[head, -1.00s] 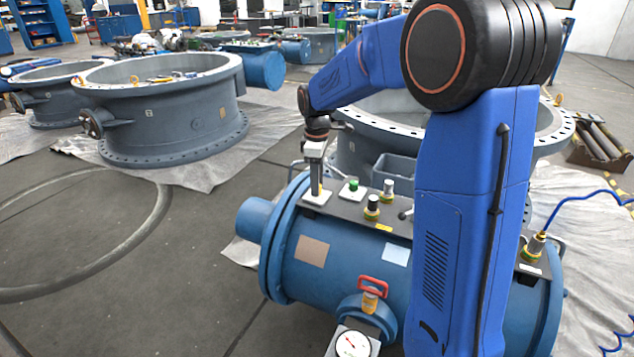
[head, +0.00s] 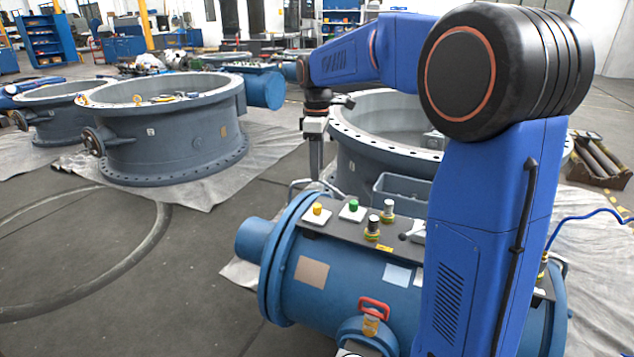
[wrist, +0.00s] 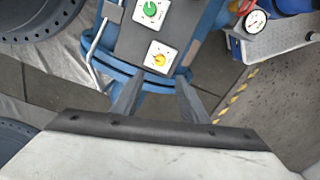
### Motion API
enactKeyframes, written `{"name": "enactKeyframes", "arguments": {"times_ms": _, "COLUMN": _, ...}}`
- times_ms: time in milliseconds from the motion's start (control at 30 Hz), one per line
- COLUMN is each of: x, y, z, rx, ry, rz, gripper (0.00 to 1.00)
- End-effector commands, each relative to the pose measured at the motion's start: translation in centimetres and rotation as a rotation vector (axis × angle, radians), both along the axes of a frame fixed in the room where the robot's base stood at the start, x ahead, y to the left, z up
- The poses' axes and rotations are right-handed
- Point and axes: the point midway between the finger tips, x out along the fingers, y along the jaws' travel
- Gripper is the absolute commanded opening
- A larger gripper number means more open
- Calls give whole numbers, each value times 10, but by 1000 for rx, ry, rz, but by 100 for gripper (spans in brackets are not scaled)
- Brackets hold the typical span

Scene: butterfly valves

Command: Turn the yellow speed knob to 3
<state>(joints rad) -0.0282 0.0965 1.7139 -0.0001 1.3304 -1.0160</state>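The yellow speed knob (head: 317,208) sits on a white plate at the left end of the dark panel on top of the blue cylinder. In the wrist view the yellow knob (wrist: 160,60) shows uncovered on its white dial plate. The dial marks are too small to read, so I cannot tell its setting. My gripper (wrist: 157,82) is open and empty, its two fingers spread, with the knob beyond the tips and apart from them. In the head view my gripper (head: 316,178) hangs above and behind the knob, its tips hard to make out.
A green knob (head: 353,205) on its own white plate is beside the yellow one. Capped fittings (head: 388,208) stand farther right on the panel. A bent metal rail (wrist: 97,45) runs beside the panel. A large grey valve ring (head: 375,130) stands behind the blue cylinder (head: 330,285).

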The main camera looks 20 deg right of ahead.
Motion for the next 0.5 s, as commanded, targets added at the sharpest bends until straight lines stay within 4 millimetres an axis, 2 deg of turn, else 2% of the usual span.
{"name": "enactKeyframes", "arguments": {"times_ms": 33, "x": 1, "y": 0, "z": 10, "rx": 0, "ry": -4, "rz": 0, "gripper": 40}}
{"name": "enactKeyframes", "arguments": {"times_ms": 200, "x": 0, "y": 0, "z": 34, "rx": 0, "ry": -1, "rz": 0, "gripper": 40}}
{"name": "enactKeyframes", "arguments": {"times_ms": 333, "x": 0, "y": 0, "z": 45, "rx": 0, "ry": -1, "rz": 0, "gripper": 40}}
{"name": "enactKeyframes", "arguments": {"times_ms": 500, "x": 0, "y": 0, "z": 49, "rx": 0, "ry": 0, "rz": 0, "gripper": 40}}
